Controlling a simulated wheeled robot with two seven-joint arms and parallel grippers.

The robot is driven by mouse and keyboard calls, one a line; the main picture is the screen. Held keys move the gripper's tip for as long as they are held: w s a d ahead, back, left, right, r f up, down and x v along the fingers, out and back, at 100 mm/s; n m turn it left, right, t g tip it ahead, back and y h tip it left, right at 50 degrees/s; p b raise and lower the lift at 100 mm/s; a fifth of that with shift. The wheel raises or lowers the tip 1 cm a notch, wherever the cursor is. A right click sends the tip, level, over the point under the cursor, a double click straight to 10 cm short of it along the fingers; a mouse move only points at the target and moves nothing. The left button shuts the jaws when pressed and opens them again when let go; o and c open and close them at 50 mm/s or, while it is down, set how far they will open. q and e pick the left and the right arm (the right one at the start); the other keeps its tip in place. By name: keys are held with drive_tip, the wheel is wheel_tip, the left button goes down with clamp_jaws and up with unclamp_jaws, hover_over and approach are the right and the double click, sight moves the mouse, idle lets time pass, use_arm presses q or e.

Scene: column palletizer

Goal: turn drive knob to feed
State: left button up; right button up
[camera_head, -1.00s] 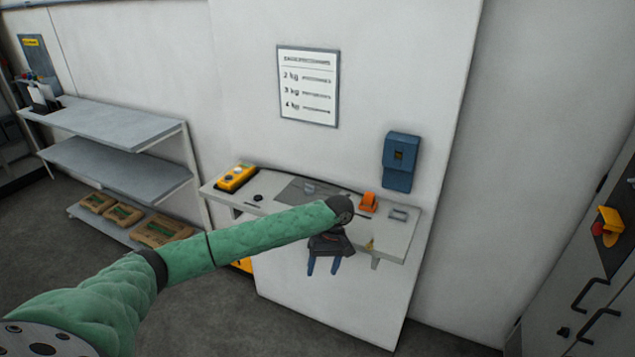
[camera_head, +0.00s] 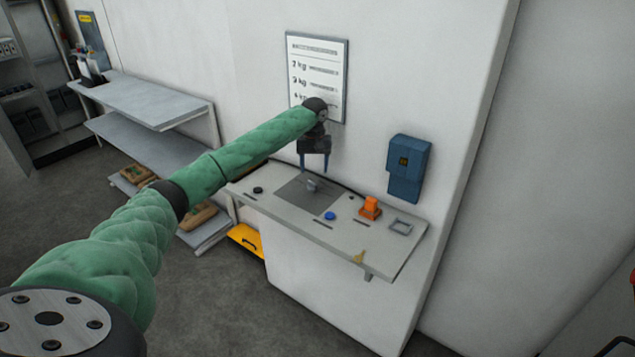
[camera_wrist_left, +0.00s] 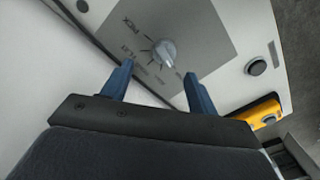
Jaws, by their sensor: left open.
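The drive knob (camera_head: 312,185) is a small light-grey dial on a dark grey plate (camera_head: 294,194) set into the sloping console. In the left wrist view the knob (camera_wrist_left: 164,52) shows close up, with marks and labels around it; one reads PICK, others are too blurred to read. Which mark it points at is unclear. My left gripper (camera_head: 313,165) hangs fingers-down just above the knob, in the head view. Its two blue fingers (camera_wrist_left: 158,72) are apart and empty, and the knob appears between and beyond their tips. My right gripper is not in view.
A blue box (camera_head: 408,168) and a weight chart (camera_head: 318,70) hang on the wall. Grey shelves (camera_head: 150,105) stand at left.

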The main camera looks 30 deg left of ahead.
sight(312, 183)
use_arm(q)
drive_tip(key=shift+a+f, duration=0.1)
drive_tip(key=shift+a, duration=0.05)
drive_tip(key=shift+s+a+f+p, duration=0.15)
drive_tip(key=shift+f+p, duration=0.1)
drive_tip(key=shift+p, duration=0.2)
drive_tip(key=shift+s+a+f+p, duration=0.1)
drive_tip(key=shift+s+f+p, duration=0.05)
drive_tip(key=shift+f+p, duration=0.35)
drive_tip(key=shift+s+a+f+p, duration=0.15)
drive_tip(key=shift+f+p, duration=0.1)
drive_tip(key=shift+f, duration=0.3)
drive_tip(key=f, duration=0.1)
drive_tip(key=f+p, duration=0.1)
drive_tip(key=f, duration=0.1)
drive_tip(key=shift+w+d+f, duration=0.3)
drive_tip(key=shift+w+d, duration=0.05)
drive_tip(key=shift+w, duration=0.05)
drive_tip(key=shift+s+a+f+p, duration=0.2)
drive_tip(key=shift+f+p, duration=0.1)
drive_tip(key=shift+f, duration=0.1)
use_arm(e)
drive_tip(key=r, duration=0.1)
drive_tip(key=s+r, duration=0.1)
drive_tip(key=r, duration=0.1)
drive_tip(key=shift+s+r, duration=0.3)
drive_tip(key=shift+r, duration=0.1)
